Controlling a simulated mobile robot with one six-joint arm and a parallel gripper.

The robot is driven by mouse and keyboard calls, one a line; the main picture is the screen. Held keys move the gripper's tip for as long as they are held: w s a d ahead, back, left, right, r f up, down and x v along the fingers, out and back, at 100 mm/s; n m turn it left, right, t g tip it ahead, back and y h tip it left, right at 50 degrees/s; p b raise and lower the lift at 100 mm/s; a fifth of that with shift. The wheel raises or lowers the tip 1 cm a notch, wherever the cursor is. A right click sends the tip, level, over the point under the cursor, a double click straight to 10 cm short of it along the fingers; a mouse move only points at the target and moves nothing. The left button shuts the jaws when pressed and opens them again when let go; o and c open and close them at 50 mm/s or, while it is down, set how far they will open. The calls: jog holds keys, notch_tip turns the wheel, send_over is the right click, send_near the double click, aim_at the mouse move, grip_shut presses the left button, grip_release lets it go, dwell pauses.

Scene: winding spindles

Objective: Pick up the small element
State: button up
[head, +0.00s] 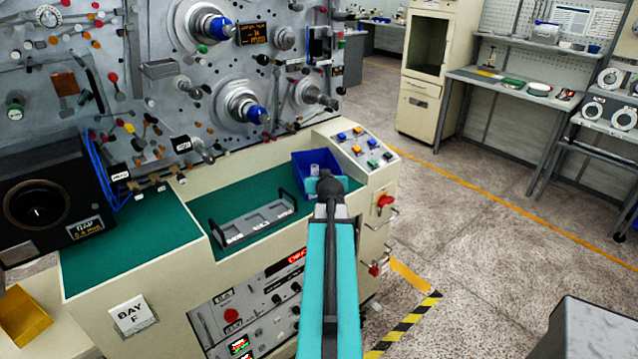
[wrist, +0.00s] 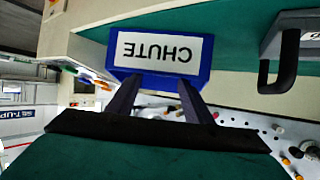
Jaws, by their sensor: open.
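I cannot make out the small element for certain in either view. A grey tray (head: 258,222) with two black handles and several compartments stands on the green worktop in the head view. Part of the tray (wrist: 292,22) and one handle show at the right of the wrist view. A blue bin (head: 300,185) stands right of the tray; the wrist view shows its CHUTE label (wrist: 160,52) upside down. My gripper (wrist: 160,84) is open and empty, its black fingers spread in front of the bin. In the head view my arm hides part of the bin.
A button panel (head: 364,150) lies right of the bin. Blue-tipped spindles (head: 256,114) stick out of the machine's back panel. A dark box (head: 52,200) stands at the left end of the worktop.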

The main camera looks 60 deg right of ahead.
jog(key=shift+p+x, duration=0.9)
jog(key=shift+x, duration=0.9)
jog(key=shift+w+d+f, duration=0.2)
jog(key=shift+f, duration=0.1)
jog(key=shift+f, duration=0.2)
grip_shut()
jog(key=shift+r, duration=0.2)
notch_tip(320, 180, up, 10)
jog(key=b, duration=0.2)
jog(key=shift+b, duration=0.3)
jog(key=shift+d, duration=0.1)
